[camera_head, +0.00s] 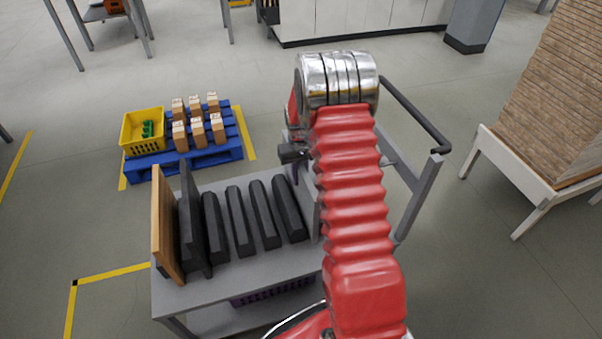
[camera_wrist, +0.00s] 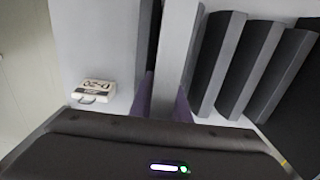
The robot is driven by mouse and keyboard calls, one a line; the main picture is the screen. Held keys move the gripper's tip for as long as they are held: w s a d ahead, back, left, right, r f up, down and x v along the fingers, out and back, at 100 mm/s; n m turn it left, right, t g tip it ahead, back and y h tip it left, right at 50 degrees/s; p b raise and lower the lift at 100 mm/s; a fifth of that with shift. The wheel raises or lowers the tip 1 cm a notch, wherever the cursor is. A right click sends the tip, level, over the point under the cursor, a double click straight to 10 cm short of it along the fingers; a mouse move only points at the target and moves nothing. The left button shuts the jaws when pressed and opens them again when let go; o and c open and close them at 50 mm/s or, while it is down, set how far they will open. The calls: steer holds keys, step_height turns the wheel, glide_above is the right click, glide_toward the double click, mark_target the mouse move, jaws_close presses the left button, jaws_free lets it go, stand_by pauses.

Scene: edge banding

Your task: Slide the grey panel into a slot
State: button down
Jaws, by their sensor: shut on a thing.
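My gripper's dark body fills the bottom of the wrist view, and its two purple fingers (camera_wrist: 164,100) are shut on the grey panel (camera_wrist: 172,60), seen edge-on between them. In the head view the upright grey panel (camera_head: 306,195) shows as a narrow strip at the right end of the rack, partly behind my red arm. My gripper (camera_head: 294,172) is mostly hidden there. The rack's dark dividers (camera_head: 240,222) stand in a row with slots between them; they also show right of the panel in the wrist view (camera_wrist: 245,65). Whether the panel's lower edge touches anything is hidden.
A wooden panel (camera_head: 164,225) and a tall dark panel (camera_head: 190,215) stand at the rack's left end on the grey cart (camera_head: 200,295). A white labelled block (camera_wrist: 94,91) lies left of the panel. A blue pallet (camera_head: 215,155) with a yellow crate (camera_head: 136,130) is behind.

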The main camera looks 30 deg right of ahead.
steer(key=shift+f, duration=0.35)
steer(key=c, duration=1.7)
jaws_free()
steer(key=shift+o, duration=0.4)
steer(key=shift+f, duration=0.15)
step_height(320, 180, up, 14)
steer(key=shift+f, duration=0.1)
